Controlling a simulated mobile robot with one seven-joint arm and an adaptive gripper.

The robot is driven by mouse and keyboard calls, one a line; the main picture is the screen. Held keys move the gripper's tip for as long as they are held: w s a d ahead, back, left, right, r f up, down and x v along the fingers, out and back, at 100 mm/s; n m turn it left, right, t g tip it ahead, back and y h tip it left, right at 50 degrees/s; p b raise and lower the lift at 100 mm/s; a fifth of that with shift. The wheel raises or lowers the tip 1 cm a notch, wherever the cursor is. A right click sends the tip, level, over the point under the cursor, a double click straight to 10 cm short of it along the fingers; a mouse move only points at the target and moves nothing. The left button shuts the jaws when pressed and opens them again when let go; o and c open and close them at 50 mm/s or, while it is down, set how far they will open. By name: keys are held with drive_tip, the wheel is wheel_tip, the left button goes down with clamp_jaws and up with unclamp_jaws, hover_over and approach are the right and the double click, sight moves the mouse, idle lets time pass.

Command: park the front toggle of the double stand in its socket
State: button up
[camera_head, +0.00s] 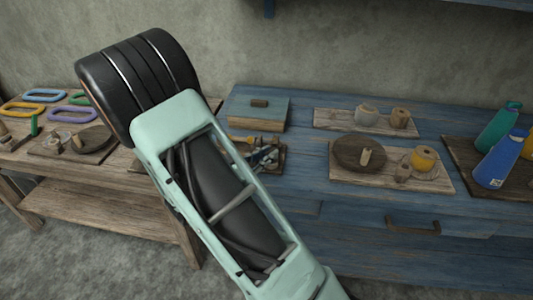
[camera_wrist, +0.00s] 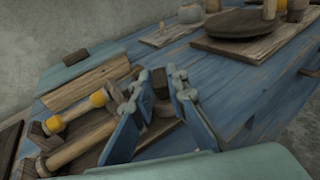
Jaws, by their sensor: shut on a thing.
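My gripper (camera_head: 264,156) is partly hidden by my arm in the head view, low over a small wooden tray (camera_head: 276,168) on the blue bench. In the wrist view my gripper's (camera_wrist: 160,78) blue-padded fingers are shut on a small brown wooden piece (camera_wrist: 160,92), apparently a toggle. Its lower end and any socket under it are hidden or too small to tell. I cannot tell for sure which parts make up the double stand.
A blue-lidded box (camera_head: 260,112) stands behind the tray. Bottles (camera_head: 497,160) stand far right.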

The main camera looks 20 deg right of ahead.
drive_tip(key=shift+f, duration=0.75)
drive_tip(key=o, duration=0.9)
drive_tip(key=shift+r, duration=0.1)
drive_tip(key=shift+a, duration=0.15)
drive_tip(key=v, duration=1.1)
drive_tip(key=shift+s+a+r, duration=0.15)
drive_tip(key=shift+s+a, duration=0.1)
